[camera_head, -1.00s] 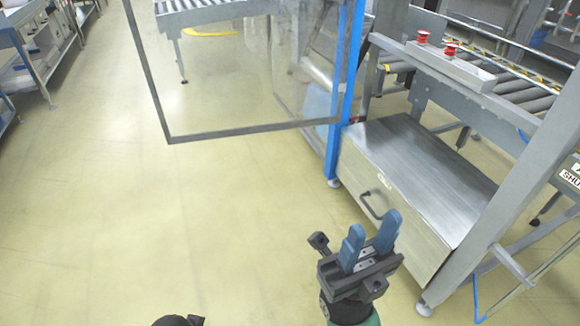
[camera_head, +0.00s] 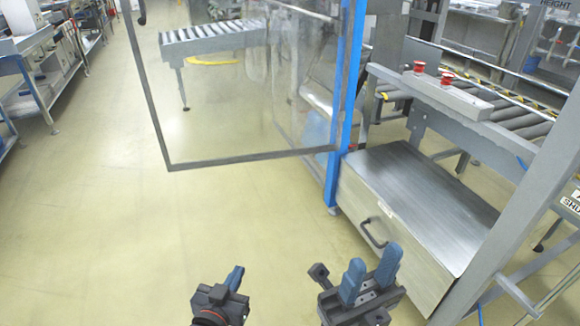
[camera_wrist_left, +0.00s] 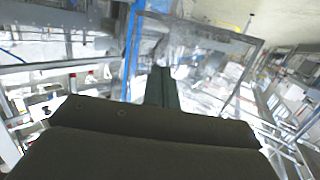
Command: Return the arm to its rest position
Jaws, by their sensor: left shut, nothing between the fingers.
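My left gripper (camera_head: 234,279) is at the bottom middle of the head view. Its fingers are together, with nothing between them. It is in free air over the pale floor and touches nothing. The left wrist view shows its dark body and its closed fingers (camera_wrist_left: 162,88) against a blurred, tilted background. My right gripper (camera_head: 371,274) stands to its right in the head view, its two blue fingers apart and empty. It appears in front of the grey drawer cabinet.
A metal-topped cabinet (camera_head: 425,195) with a drawer handle stands at the right. A clear framed door (camera_head: 250,158) on a blue post hangs open ahead. A conveyor (camera_head: 500,108) with two red buttons lies behind the cabinet. The floor (camera_head: 100,230) at left is clear.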

